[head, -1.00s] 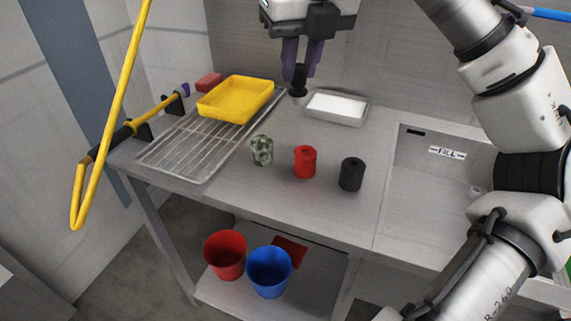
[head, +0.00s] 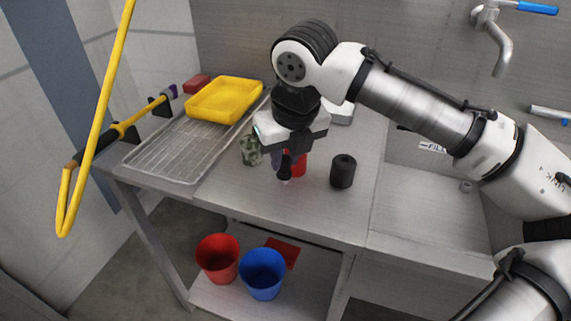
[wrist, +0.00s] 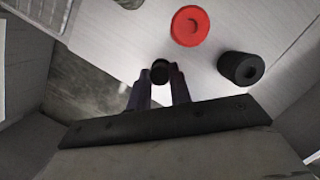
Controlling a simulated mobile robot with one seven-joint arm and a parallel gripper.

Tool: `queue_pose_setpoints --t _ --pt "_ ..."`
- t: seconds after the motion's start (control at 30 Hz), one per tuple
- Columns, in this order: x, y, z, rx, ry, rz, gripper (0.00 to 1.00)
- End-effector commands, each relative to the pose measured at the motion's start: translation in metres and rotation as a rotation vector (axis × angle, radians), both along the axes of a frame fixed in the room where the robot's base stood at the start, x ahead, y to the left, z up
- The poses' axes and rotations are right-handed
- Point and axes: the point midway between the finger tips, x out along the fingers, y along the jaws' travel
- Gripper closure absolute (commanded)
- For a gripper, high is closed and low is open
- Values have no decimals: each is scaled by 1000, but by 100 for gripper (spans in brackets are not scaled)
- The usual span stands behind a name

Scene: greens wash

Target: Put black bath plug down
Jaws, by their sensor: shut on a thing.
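My gripper (head: 284,160) is shut on the black bath plug (head: 284,172), which hangs below the fingertips over the front part of the steel counter (head: 240,195). In the wrist view the plug (wrist: 160,71) shows as a round black end between my two purple fingers (wrist: 158,88). I cannot tell whether its lower end touches the counter. In the head view it hides part of the red cylinder behind it.
The red cylinder (wrist: 190,26) and a black cylinder (head: 343,171) stand close by on the counter. A mottled green cylinder (head: 250,150), a wire rack (head: 170,155) and a yellow tray (head: 222,100) lie left. The sink (head: 430,205) is right.

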Motion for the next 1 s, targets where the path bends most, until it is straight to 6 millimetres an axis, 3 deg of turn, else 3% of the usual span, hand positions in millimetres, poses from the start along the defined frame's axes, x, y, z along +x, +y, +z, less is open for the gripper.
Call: queue_pose_setpoints --t 0.17,0.57,0.6,0.73,1.0 --pt "0 0 -22 -1 0 0 100" --pt "0 0 -27 1 0 0 100" --pt "0 0 -26 0 0 0 76" --pt "0 0 -26 -1 0 0 59" --pt "0 0 -26 -1 0 0 58"
